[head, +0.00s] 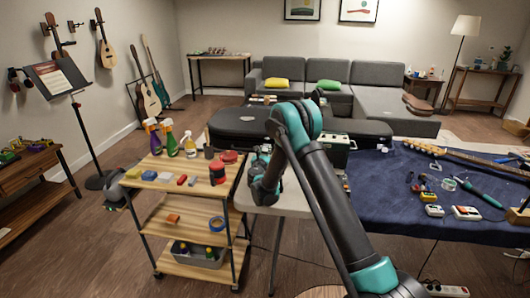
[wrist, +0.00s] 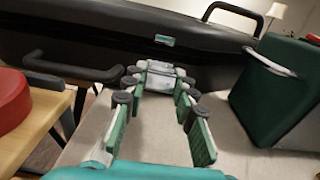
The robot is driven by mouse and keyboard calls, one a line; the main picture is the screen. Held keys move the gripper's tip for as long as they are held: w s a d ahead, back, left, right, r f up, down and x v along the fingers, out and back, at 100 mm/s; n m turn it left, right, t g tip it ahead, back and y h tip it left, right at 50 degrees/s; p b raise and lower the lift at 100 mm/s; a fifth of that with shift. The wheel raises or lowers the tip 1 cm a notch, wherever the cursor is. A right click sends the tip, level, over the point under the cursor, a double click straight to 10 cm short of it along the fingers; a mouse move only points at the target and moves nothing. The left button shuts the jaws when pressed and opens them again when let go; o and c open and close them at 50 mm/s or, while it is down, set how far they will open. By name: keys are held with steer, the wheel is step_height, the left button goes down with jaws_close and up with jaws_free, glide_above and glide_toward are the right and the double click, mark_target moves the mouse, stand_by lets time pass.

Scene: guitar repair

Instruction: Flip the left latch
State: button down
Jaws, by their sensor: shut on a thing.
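A large black case (wrist: 110,35) lies across the top of the wrist view, with a small greenish plate (wrist: 164,40) on its front. In the head view the case (head: 235,122) lies partly behind my arm. A grey metal piece, seemingly the latch (wrist: 160,70), sits low on the case's front between my fingertips. My gripper (wrist: 161,84) is shut on it, its green-padded fingers reaching forward to the case. In the head view my gripper (head: 262,153) is small against the case, and the latch cannot be made out.
A black handle (wrist: 75,66) juts out left of my fingers. A green box (wrist: 275,90) stands close on the right. A red round item (wrist: 12,100) sits on the wooden cart (head: 158,187) at left. A blue-covered table (head: 390,195) with tools is at right.

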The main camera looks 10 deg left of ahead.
steer(key=r+g, duration=0.1)
steer(key=w+r+g, duration=0.1)
steer(key=g, duration=0.1)
steer(key=shift+w+g, duration=0.2)
steer(key=shift+g, duration=0.1)
steer(key=shift+w+r+g, duration=0.35)
steer(key=shift+w+g, duration=0.15)
steer(key=shift+g, duration=0.45)
steer(key=shift+w+r+g, duration=0.35)
steer(key=shift+w+g, duration=0.15)
steer(key=shift+g, duration=0.45)
steer(key=c, duration=1.2)
jaws_free()
steer(key=v, duration=1.2)
steer(key=shift+d, duration=0.15)
steer(key=shift+w+r, duration=0.1)
steer(key=shift+c, duration=0.3)
